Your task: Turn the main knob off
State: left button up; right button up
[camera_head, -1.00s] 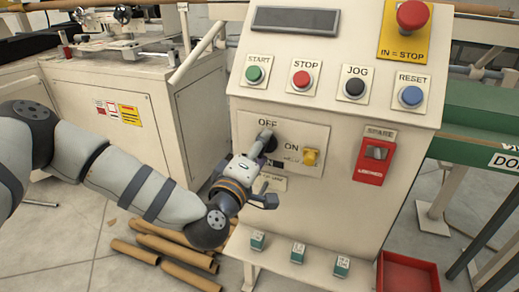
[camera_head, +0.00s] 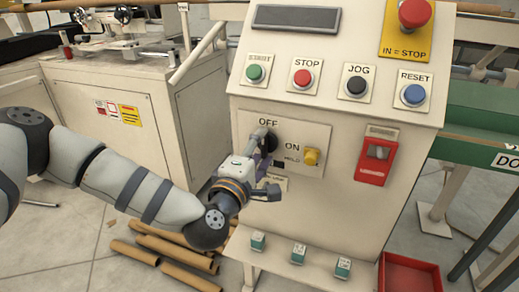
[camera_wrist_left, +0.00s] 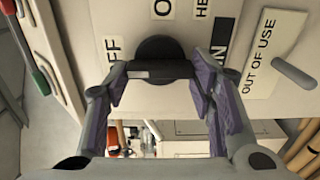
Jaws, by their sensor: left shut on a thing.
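The main knob (camera_head: 270,138) is a round black switch on the front of the cream control cabinet, below the OFF label (camera_head: 268,122). My left gripper (camera_head: 263,152) reaches it from the lower left and partly covers it. In the left wrist view the knob (camera_wrist_left: 158,48) shows its dark bar lying across the picture. The purple-padded fingers of the left gripper (camera_wrist_left: 160,76) are shut on this bar, one at each end. My right gripper is in no view.
A yellow knob (camera_head: 311,157) sits right of the main knob, and a red spare switch (camera_head: 376,160) farther right. START, STOP, JOG and RESET buttons line the panel above. An emergency stop (camera_head: 413,13) is at upper right. Cardboard tubes (camera_head: 160,250) lie on the floor.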

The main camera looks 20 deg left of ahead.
pick_arm(q)
jog(key=o, duration=1.2)
jog(key=shift+c, duration=0.2)
jog(key=shift+s, duration=0.1)
jog(key=s, duration=1.1)
jog(key=shift+s+a, duration=0.2)
jog(key=shift+s, duration=0.2)
